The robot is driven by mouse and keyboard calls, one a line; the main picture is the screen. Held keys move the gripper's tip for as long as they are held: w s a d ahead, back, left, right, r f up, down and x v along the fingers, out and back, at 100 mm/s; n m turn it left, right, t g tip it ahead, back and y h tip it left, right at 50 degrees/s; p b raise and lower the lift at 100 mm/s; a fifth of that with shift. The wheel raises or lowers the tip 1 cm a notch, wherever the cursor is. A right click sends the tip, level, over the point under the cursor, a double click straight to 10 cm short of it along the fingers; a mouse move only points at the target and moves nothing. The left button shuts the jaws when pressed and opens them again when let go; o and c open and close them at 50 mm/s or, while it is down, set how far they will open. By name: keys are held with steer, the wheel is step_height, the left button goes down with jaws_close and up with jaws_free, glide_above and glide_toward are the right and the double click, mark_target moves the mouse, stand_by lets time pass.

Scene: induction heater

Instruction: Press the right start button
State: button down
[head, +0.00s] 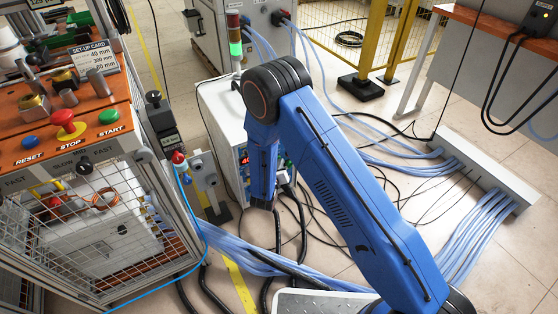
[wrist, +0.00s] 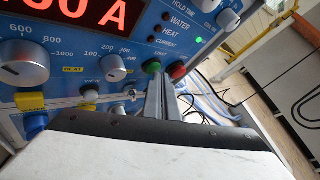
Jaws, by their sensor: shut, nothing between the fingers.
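In the wrist view, a blue control panel (wrist: 100,62) fills the upper left. A round green button (wrist: 152,67) and a red button (wrist: 178,71) sit side by side on it. My gripper (wrist: 161,80) is shut and empty, its fingertips close to the green button and just left of the red one. I cannot tell whether they touch. In the head view, my arm hides the gripper and much of the panel of the white heater cabinet (head: 222,115). A green button marked START (head: 109,117) is on the orange console at the left.
The orange console also has a red mushroom button (head: 68,124) and a blue RESET button (head: 30,143). Knobs (wrist: 22,62) stick out of the blue panel beside my gripper. Cables (head: 270,262) cross the floor around the cabinet. A grey cable duct (head: 490,180) lies at the right.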

steer(key=shift+s+d, duration=0.1)
steer(key=shift+s, duration=0.05)
steer(key=shift+s+d, duration=0.4)
steer(key=shift+s, duration=0.15)
stand_by(0.4)
steer(key=shift+s+d, duration=0.7)
steer(key=shift+s, duration=0.35)
steer(key=shift+s+d, duration=0.7)
steer(key=shift+s, duration=0.35)
